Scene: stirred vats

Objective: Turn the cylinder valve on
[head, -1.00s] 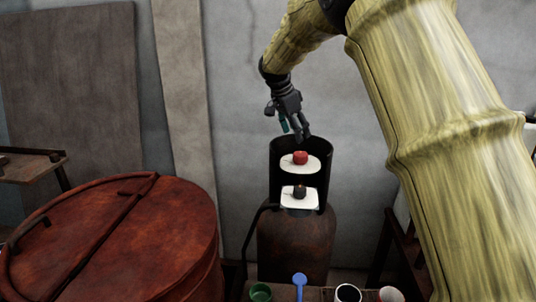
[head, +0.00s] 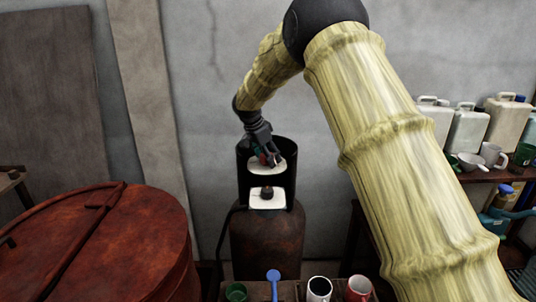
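The gas cylinder (head: 267,240) is a rusty brown bottle against the wall, with a dark collar (head: 285,187) open at the front around its top. A red valve knob (head: 264,160) sits on a white plate (head: 281,168) inside the collar, mostly hidden by my gripper. Below it a dark knob (head: 266,193) stands on a second white plate (head: 258,203). My gripper (head: 266,157) points down at the red knob, with its fingers around or just above it. I cannot tell whether the fingers touch the knob or how far they are closed.
A large rusty lidded vat (head: 90,245) stands at the left. A green cup (head: 236,292), a blue spoon-like tool (head: 273,282) and other cups stand at the front edge. White jugs (head: 467,130) and mugs fill a shelf at the right. The wall (head: 220,90) is close behind.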

